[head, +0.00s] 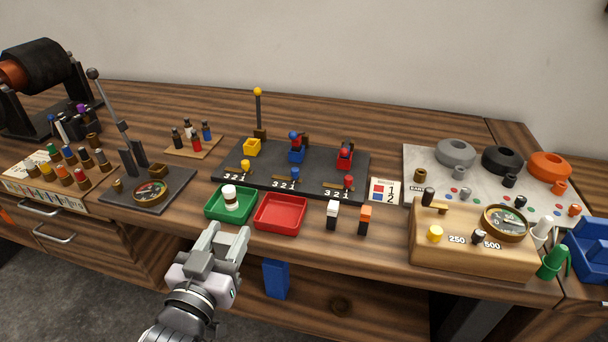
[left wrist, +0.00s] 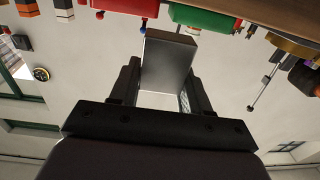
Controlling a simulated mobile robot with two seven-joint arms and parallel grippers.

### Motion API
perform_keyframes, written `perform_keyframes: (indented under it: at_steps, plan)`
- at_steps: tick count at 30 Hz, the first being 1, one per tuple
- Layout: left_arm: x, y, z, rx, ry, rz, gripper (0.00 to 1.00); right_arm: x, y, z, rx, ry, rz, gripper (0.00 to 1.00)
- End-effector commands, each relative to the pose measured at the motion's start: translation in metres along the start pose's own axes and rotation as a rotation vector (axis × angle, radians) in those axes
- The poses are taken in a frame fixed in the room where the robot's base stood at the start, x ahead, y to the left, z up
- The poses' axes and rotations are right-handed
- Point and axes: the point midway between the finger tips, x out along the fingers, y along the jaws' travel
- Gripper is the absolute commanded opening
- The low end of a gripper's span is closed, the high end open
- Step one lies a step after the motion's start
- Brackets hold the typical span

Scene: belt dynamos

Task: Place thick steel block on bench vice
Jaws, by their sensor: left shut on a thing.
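My left gripper (head: 226,236) is in front of the bench's near edge, just below the green tray in the head view. It is shut on a grey metal block, the thick steel block (left wrist: 167,62), which sits between the two fingers in the left wrist view. In the head view the block is hard to tell from the grey gripper. No bench vice is clearly recognisable. A dark base (head: 170,190) with two upright plates, a lever and a dial stands at the left; I cannot tell whether it is the vice. My right gripper is not in view.
The green tray (head: 210,216) holds a white and brown jar; the red tray (head: 280,226) beside it is empty. Behind them lies a black board (head: 325,160) with small coloured parts. A wooden meter box (head: 460,259) stands right. A blue object (head: 275,280) shows below the bench edge.

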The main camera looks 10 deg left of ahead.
Motion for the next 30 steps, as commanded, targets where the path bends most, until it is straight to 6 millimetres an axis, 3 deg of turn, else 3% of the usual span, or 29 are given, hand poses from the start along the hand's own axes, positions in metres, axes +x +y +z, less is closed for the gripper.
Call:
perform_keyframes:
  at_steps: [8,18,30]
  plan:
    - [0.044,0.009,-0.030,0.000,0.015,0.003,0.00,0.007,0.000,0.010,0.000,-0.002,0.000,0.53]
    - [0.098,0.028,-0.089,0.001,0.015,0.029,0.00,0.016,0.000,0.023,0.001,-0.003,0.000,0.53]
    - [0.127,0.051,-0.166,0.001,0.009,0.072,0.00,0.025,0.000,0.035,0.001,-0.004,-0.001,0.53]
